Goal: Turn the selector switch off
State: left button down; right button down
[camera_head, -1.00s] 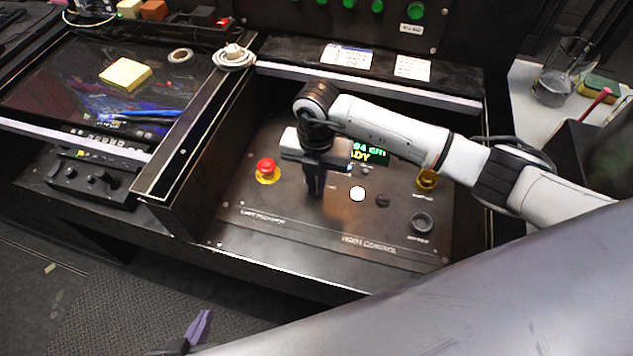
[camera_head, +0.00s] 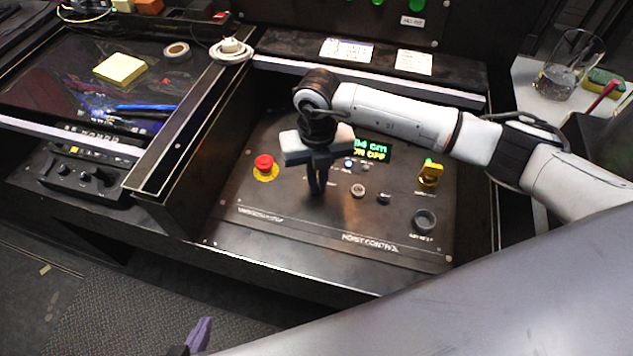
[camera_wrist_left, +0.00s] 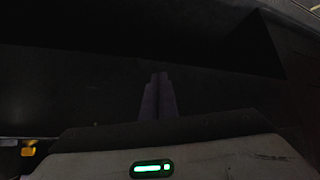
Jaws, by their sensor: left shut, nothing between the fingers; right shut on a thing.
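My right gripper (camera_head: 316,190) is shut, pointing down at the hoist control panel (camera_head: 290,226), between the red emergency button (camera_head: 264,163) and a round button (camera_head: 358,191). Its fingers hide what they hold; by its place this seems to be the selector switch, whose position I cannot see. The display (camera_head: 372,150) is partly hidden behind the gripper and shows text ending in "OFF". My left gripper (camera_head: 200,334) is at the bottom edge, away from the panel; in the left wrist view its fingers (camera_wrist_left: 158,95) are together and empty.
A small black knob (camera_head: 384,197), a yellow switch (camera_head: 430,173) and a larger dark round control (camera_head: 424,221) are right of the gripper. A raised dark wall (camera_head: 190,130) bounds the panel on the left. A glass (camera_head: 567,70) stands at the far right.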

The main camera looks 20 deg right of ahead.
aim_at(318, 186)
jog(key=shift+d+n+b, duration=0.1)
jog(key=shift+n+b, duration=0.65)
jog(key=shift+n, duration=0.85)
jog(key=shift+r, duration=0.1)
jog(key=c, duration=1.9)
grip_release()
notch_tip(318, 186, up, 10)
jog(key=shift+r, duration=0.15)
